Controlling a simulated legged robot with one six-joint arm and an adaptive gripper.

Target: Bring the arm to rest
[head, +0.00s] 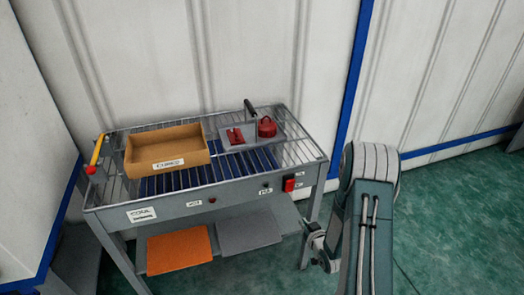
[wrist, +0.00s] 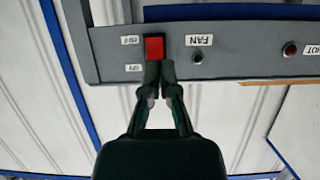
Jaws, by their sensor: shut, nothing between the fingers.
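My gripper (wrist: 160,72) shows in the wrist view with its two dark fingers drawn together at the tips, shut and empty. The fingertips are just below a red rocker switch (wrist: 154,48) on the grey front panel of a bench (wrist: 230,52). I cannot tell whether they touch it. In the head view the red switch (head: 289,185) is at the right end of the bench's front panel (head: 225,197).
On the bench's wire rack sit an open cardboard box (head: 168,165) and a grey tray (head: 236,146) with red parts. A yellow handle with a red knob (head: 91,169) stands at its left. An orange panel (head: 180,250) lies on the lower shelf. Green floor (head: 455,230) is clear at right.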

